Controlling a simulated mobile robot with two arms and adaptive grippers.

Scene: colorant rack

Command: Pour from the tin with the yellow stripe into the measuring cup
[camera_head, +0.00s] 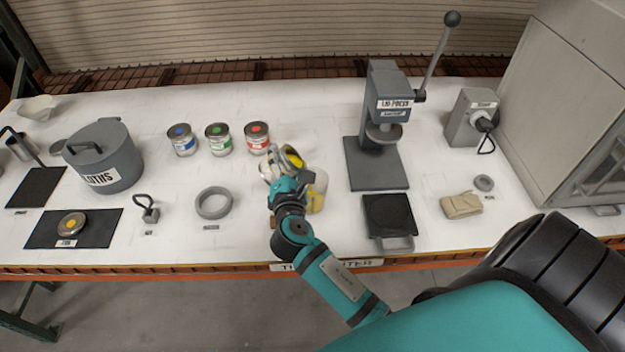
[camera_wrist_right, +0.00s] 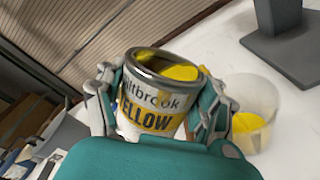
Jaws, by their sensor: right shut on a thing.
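The tin with the yellow stripe (camera_wrist_right: 150,101) is held in my right gripper (camera_head: 283,176), one finger on each side. It is open, with yellow paint at its mouth, and looks tilted towards the measuring cup in the right wrist view. The clear measuring cup (camera_wrist_right: 250,95) stands on the table just right of the tin, with yellow paint in its bottom. In the head view the cup (camera_head: 319,189) is partly hidden by my gripper. I cannot make out a stream between them. My left gripper is not in view.
Blue, green and red tins (camera_head: 256,138) stand to the left. A press (camera_head: 376,165) and a black scale-like plate (camera_head: 389,216) are at the right. A lid with a yellow dot (camera_head: 72,223) lies on a dark mat. A grey ring (camera_head: 199,204) sits left of my gripper.

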